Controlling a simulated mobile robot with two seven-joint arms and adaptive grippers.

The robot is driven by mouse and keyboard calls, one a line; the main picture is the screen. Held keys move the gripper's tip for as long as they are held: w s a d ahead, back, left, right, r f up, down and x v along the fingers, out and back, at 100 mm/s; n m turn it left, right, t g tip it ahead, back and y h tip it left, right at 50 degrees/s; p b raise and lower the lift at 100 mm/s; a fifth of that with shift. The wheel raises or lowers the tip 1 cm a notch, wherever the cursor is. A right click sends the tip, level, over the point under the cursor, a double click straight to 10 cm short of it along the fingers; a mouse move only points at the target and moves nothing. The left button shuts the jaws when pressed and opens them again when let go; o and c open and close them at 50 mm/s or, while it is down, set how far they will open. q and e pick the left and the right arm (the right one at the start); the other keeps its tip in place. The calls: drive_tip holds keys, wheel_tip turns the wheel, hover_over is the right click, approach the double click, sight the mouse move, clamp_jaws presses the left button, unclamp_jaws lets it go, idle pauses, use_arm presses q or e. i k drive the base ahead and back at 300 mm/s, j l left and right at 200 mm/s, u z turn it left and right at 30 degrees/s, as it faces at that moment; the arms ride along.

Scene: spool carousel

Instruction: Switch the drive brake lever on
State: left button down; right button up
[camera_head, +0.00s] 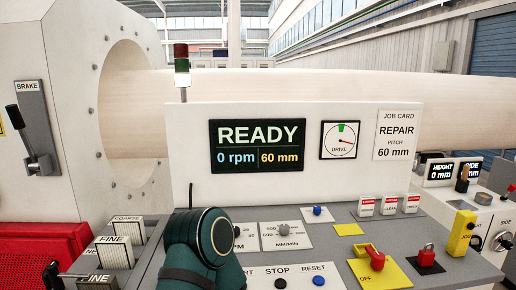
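The brake lever (22,128) is at the far left, on a dark plate labelled BRAKE (28,87) on the side of the white housing. Its black knob (13,116) points up and to the left, and its arm runs down to a pivot on the lower part of the plate. No on or off marking can be read beside it. Neither of my grippers can be made out. A dark teal link of my own arm rises at the lower centre-left, apart from the lever.
The white housing (75,60) has a large round opening around a pale cylinder (290,85). A display (257,146) reads READY, 0 rpm. A red vented box (40,248) lies below the brake lever.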

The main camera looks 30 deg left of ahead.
sight(14, 112)
drive_tip(key=u, duration=2.35)
